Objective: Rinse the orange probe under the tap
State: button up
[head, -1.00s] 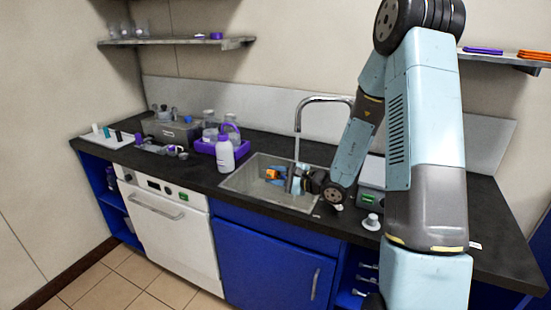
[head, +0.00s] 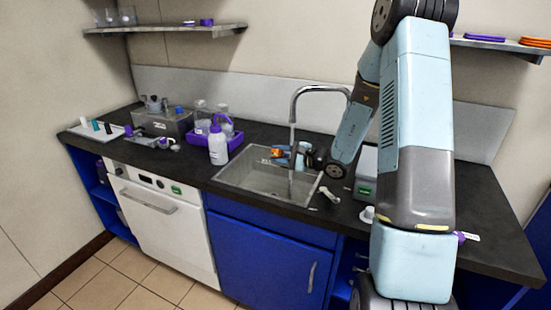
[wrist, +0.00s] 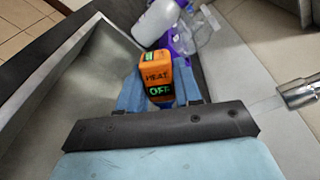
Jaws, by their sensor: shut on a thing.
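The orange probe (wrist: 157,75) is a block with dark panels and lettering that reads like "HEAT OFF". My gripper (wrist: 158,88) is shut on it, with a blue finger on each side. In the head view the orange probe (head: 276,153) shows small at the left end of my gripper (head: 284,154), over the rear part of the sink (head: 250,182). The tap (head: 294,100) arches over the sink. A thin pale streak like running water drops from its spout, crossing my gripper in the picture. I cannot tell if it touches the probe. The spout (wrist: 300,92) shows at right in the wrist view.
A white bottle (head: 218,146) and a purple caddy (head: 236,137) stand left of the sink. A grey box (head: 366,172) and a small white handled item (head: 329,194) are to its right. The front of the sink basin is clear.

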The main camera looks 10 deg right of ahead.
jog(key=shift+w+d, duration=2.1)
jog(key=shift+d, duration=0.1)
dwell(1.3)
jog(key=shift+s+a+r, duration=0.35)
jog(key=shift+s+a, duration=0.05)
jog(key=shift+s, duration=0.9)
jog(key=shift+s+a+r, duration=0.3)
jog(key=shift+s+a, duration=0.05)
jog(key=shift+s, duration=0.95)
jog(key=shift+s+a+r, duration=0.35)
jog(key=shift+s+a, duration=0.05)
jog(key=shift+s, duration=0.9)
jog(key=shift+w, duration=0.1)
jog(key=shift+w+t, duration=0.3)
jog(key=w+f+m+t+h, duration=0.1)
jog(key=w+h, duration=0.1)
jog(key=w+d+m+t+h, duration=0.1)
jog(key=w+m, duration=0.1)
jog(key=w+f+m+t+h, duration=0.1)
jog(key=w+m+h, duration=0.1)
jog(key=shift+w+d+f+t+h, duration=0.3)
jog(key=shift+w+d, duration=0.05)
jog(key=shift+d, duration=0.05)
jog(key=shift+w+d+f+m+t+h, duration=0.4)
jog(key=shift+w+d+f+m+h, duration=0.25)
jog(key=shift+h, duration=0.45)
jog(key=shift+r, duration=0.1)
